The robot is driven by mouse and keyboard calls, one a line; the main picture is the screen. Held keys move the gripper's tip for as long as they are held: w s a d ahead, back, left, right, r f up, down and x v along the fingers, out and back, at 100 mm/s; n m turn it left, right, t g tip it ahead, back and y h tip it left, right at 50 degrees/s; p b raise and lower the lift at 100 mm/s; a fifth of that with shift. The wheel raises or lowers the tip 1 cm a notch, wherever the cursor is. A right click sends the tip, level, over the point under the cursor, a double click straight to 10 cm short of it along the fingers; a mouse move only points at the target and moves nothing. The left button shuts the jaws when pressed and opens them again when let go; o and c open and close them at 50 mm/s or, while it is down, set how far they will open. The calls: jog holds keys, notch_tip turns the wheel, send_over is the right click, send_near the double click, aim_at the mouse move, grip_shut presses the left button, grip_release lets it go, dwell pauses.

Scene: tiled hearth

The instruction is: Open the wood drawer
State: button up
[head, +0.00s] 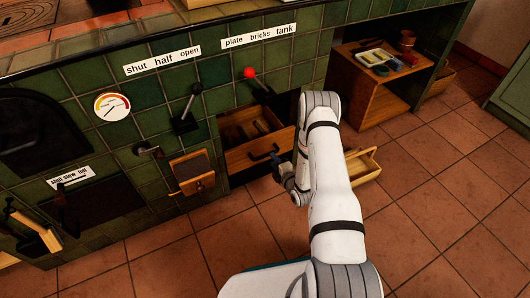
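The wood drawer (248,156) sits low in the green tiled front, in the head view's middle. It has a wooden face with a dark bar handle (263,154). It stands partly pulled out, with brown pieces that look like wood inside. My gripper (284,172) is at the right end of the drawer's face, close to the handle. My white arm hides part of the gripper and the drawer's right side. I cannot tell whether the fingers touch the handle or whether they are open or shut.
A lever with a red knob (250,73) and a dark lever (188,106) stick out above the drawer. A small wooden flap (193,172) juts out at its left. A wooden crate (361,166) stands on the floor at right. The tiled floor in front is clear.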

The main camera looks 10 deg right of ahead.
aim_at(267, 154)
jog(key=x, duration=0.1)
jog(key=b+x, duration=0.1)
jog(key=x, duration=0.3)
jog(key=shift+w+a+f+b, duration=0.15)
jog(key=shift+a+b, duration=0.25)
jog(key=shift+w+a, duration=0.2)
jog(key=shift+w, duration=0.2)
jog(key=shift+c, duration=0.3)
grip_shut()
